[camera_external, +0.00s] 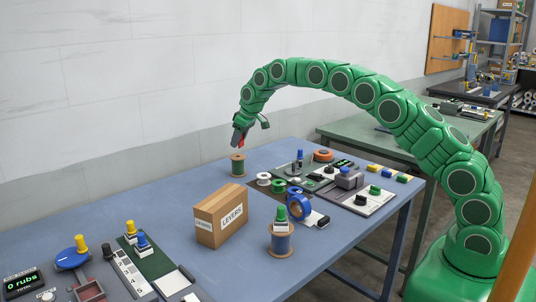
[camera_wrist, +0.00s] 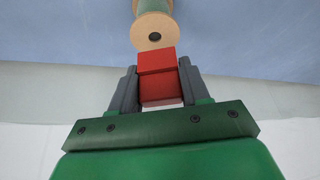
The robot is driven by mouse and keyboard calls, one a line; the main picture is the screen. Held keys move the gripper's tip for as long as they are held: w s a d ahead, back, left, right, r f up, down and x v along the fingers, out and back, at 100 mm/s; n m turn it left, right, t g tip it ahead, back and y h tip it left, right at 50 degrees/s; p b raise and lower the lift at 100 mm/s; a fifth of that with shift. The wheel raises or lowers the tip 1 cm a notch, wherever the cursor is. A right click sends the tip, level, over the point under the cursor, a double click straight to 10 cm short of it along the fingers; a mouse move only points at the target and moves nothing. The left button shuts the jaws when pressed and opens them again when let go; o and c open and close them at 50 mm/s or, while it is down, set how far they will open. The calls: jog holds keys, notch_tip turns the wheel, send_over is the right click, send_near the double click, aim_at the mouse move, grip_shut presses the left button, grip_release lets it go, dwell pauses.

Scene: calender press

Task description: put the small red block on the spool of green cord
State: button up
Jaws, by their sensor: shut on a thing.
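The small red block (camera_wrist: 158,75) is between the grey fingers of my gripper (camera_wrist: 158,82) in the wrist view. In the external view a bit of the block (camera_external: 241,143) shows at the tip of my gripper (camera_external: 240,138). The spool of green cord (camera_external: 238,167) stands upright on the blue table, just below my gripper. In the wrist view the spool (camera_wrist: 153,28) shows past the block, its pale flange partly behind the block. I cannot tell whether block and spool touch.
A cardboard box marked LEVERS (camera_external: 221,214) stands in front of the spool. A spool of blue cord (camera_external: 281,240) stands to its right.

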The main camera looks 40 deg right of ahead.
aim_at(235, 155)
jog(key=shift+w+f, duration=0.25)
jog(key=shift+f, duration=0.2)
jog(key=shift+w+f, duration=0.15)
jog(key=shift+f, duration=1.5)
jog(key=o, duration=1)
jog(key=shift+f, duration=0.15)
